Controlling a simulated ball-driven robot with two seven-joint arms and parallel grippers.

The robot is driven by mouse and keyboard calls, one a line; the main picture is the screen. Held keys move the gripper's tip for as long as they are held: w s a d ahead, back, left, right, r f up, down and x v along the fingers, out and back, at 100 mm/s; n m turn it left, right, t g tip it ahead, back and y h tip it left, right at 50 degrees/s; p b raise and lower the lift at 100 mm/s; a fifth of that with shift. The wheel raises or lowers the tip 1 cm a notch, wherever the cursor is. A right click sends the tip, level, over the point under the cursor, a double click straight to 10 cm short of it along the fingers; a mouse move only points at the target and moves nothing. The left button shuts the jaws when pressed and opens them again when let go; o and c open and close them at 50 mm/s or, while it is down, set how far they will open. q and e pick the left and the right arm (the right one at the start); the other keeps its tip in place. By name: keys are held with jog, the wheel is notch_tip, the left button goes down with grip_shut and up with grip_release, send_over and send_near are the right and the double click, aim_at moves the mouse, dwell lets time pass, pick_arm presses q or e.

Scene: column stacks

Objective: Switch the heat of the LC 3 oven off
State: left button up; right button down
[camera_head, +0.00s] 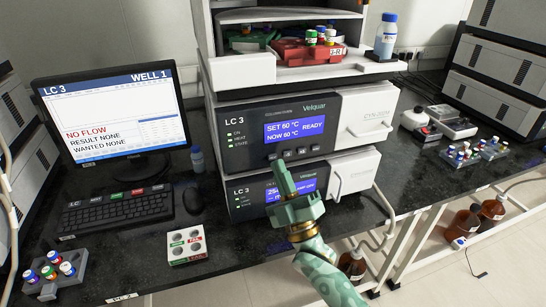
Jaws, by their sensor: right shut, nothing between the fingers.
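The LC 3 oven (250,143) is the upper module with a dark front marked LC 3 and Velquar. Its blue display (295,129) reads SET 60 °C, NOW 60 °C, READY. A row of small buttons (301,150) sits under the display, and small green lights (231,141) show at its left. My right gripper (279,166) is shut and empty. Its tip is in front of the oven's lower edge, close to the left end of the button row; I cannot tell whether it touches. It hides part of the module below. My left gripper is not in view.
A second LC 3 module (243,196) stands below. The monitor (110,113) reads NO FLOW, with a keyboard (116,209) before it. A vial block (187,244) sits on the bench front. Above, a red tray (309,53) holds vials beside a blue-capped bottle (386,38).

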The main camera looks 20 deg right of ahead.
jog(key=shift+w, duration=0.15)
jog(key=shift+w, duration=0.3)
jog(key=shift+w+b, duration=0.35)
jog(key=shift+w, duration=0.05)
dwell(0.6)
jog(key=shift+s, duration=0.15)
jog(key=shift+s+p, duration=0.45)
jog(key=shift+s, duration=0.25)
jog(key=s+p, duration=0.2)
jog(key=s, duration=0.3)
jog(key=shift+d, duration=0.1)
